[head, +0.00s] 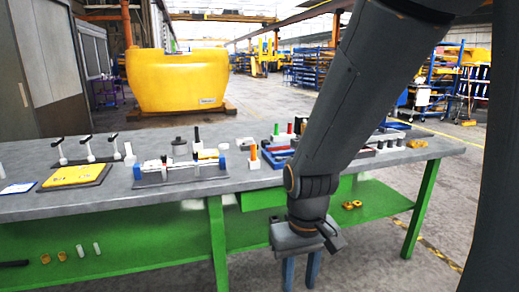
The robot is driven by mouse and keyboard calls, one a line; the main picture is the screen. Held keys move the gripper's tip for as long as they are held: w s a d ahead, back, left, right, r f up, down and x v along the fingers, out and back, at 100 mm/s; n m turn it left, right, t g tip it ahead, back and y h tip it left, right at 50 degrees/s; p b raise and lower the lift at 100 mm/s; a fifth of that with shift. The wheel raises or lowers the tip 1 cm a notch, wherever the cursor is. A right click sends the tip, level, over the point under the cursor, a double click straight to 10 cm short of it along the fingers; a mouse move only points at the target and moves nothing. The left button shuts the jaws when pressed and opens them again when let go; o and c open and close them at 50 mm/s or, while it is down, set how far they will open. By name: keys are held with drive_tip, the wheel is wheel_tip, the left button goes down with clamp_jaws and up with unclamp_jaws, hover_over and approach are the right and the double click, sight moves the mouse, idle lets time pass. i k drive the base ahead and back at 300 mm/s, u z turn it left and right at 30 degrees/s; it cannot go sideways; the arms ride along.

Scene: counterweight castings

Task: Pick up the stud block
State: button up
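Several small blocks with upright coloured pegs stand on the grey workbench (120,201); I cannot tell for sure which is the stud block. One candidate is a small pale block with an orange peg (254,158), near the bench's front edge at mid-picture. Another is a group with green and red pegs (283,134) farther back, partly hidden by my arm. My gripper (300,272) hangs pointing down in front of the bench, below the top's front edge. Its two fingers are apart with nothing seen between them. It is clear of the blocks.
A long rack with blue ends (180,179) and a dark tray with a yellow plate (76,176) lie on the left of the bench. A green lower shelf (150,250) holds small orange parts. A large yellow casting (177,80) stands behind. My arm hides part of the benchtop.

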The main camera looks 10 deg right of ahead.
sight(247, 147)
drive_tip(key=z, duration=0.5)
drive_tip(key=k, duration=0.6)
drive_tip(key=u, duration=0.15)
drive_tip(key=i, duration=0.55)
drive_tip(key=u, duration=0.5)
drive_tip(key=i, duration=1.15)
drive_tip(key=z, duration=0.85)
